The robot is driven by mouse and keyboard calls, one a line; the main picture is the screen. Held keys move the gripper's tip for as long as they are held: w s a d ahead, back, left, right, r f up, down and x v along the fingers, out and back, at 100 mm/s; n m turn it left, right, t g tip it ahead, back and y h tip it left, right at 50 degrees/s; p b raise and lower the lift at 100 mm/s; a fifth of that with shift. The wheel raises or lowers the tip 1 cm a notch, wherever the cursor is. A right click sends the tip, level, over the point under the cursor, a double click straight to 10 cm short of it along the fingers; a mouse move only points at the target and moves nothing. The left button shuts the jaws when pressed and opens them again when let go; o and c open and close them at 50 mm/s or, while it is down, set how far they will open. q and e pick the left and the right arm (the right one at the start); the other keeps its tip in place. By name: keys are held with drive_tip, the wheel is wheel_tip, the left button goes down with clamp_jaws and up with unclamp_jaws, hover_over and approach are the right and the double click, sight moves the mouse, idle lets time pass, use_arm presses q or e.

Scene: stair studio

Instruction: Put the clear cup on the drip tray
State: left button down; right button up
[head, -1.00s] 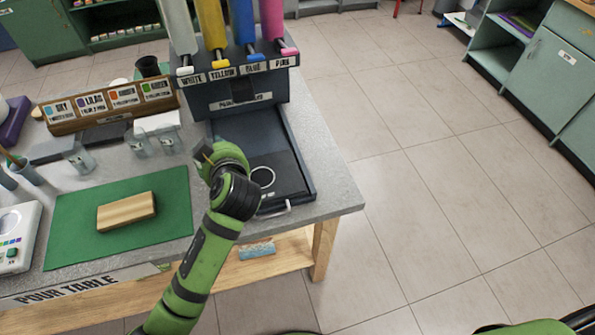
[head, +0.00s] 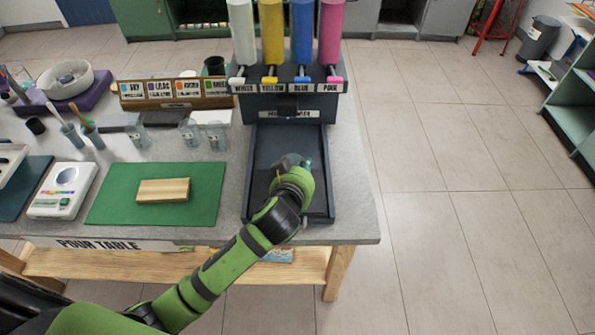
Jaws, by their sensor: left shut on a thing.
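The drip tray (head: 255,170) is a dark, shallow, rimmed tray at the foot of the paint dispenser. My left gripper (head: 294,163) is over the middle of the tray, pointing away from me. It is shut on a clear cup, of which only a small see-through edge shows past the green wrist. My wrist hides most of the cup and the fingers, so I cannot tell whether the cup touches the tray floor. The white ring on the tray is hidden. My right gripper is out of view.
The dispenser (head: 290,110) with white, yellow, blue and pink tubes stands behind the tray. Clear cups (head: 190,133) stand left of the tray. A green mat (head: 110,200) holds a wooden block (head: 163,190). A white scale (head: 62,190) is further left.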

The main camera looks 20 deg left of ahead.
use_arm(q)
drive_tip(key=shift+w+a+f, duration=0.7)
drive_tip(key=shift+w+a, duration=0.2)
drive_tip(key=shift+w+a+f, duration=0.1)
drive_tip(key=shift+w+f, duration=0.05)
drive_tip(key=shift+f, duration=0.05)
wheel_tip(320, 180, down, 3)
drive_tip(key=shift+f+p, duration=0.15)
drive_tip(key=shift+p, duration=0.4)
drive_tip(key=shift+f, duration=0.4)
drive_tip(key=shift+f, duration=0.1)
drive_tip(key=c, duration=1.3)
unclamp_jaws()
